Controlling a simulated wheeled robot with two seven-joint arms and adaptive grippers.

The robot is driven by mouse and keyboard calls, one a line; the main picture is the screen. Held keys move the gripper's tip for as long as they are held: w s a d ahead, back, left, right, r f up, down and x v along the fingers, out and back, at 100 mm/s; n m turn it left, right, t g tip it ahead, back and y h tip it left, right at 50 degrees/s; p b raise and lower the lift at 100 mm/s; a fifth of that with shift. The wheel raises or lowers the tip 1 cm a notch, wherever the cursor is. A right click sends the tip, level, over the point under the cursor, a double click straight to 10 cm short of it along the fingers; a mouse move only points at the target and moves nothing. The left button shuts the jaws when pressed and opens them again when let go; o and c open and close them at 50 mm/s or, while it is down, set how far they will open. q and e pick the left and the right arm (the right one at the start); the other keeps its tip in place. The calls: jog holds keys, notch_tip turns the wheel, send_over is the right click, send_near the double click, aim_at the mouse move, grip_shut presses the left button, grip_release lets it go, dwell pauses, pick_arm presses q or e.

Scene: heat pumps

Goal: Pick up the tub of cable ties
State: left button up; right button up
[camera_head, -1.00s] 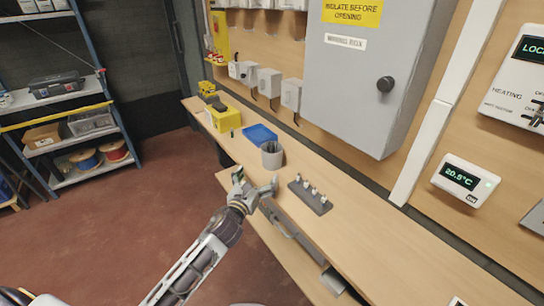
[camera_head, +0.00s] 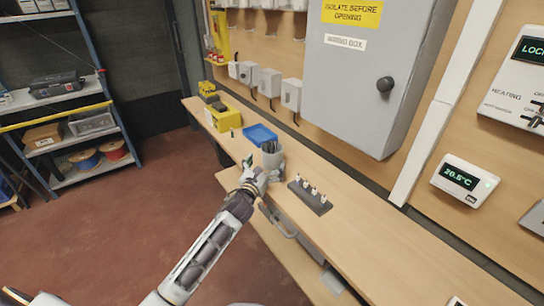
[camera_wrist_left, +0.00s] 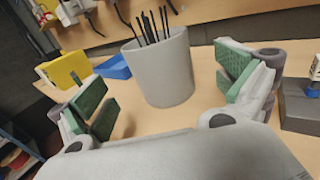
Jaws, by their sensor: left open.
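The tub of cable ties is a grey tub (camera_head: 272,158) with thin black ties standing up out of it. It stands upright on the wooden bench. In the left wrist view the tub (camera_wrist_left: 163,68) is ahead, between my left gripper's two green-padded fingers, with a gap on each side. My left gripper (camera_head: 262,171) is open at the near side of the tub, partly covering its lower part. The left gripper's fingers also show in the left wrist view (camera_wrist_left: 165,93). My right gripper is not in view.
A blue tray (camera_head: 260,134) lies just behind the tub, and a yellow box (camera_head: 223,115) stands further left. A dark block with several small fittings (camera_head: 310,196) lies to the right. A grey wiring box (camera_head: 365,75) hangs on the wall above. The bench (camera_head: 400,250) is clear at right.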

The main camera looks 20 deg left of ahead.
pick_arm(q)
jog(key=shift+w, duration=0.6)
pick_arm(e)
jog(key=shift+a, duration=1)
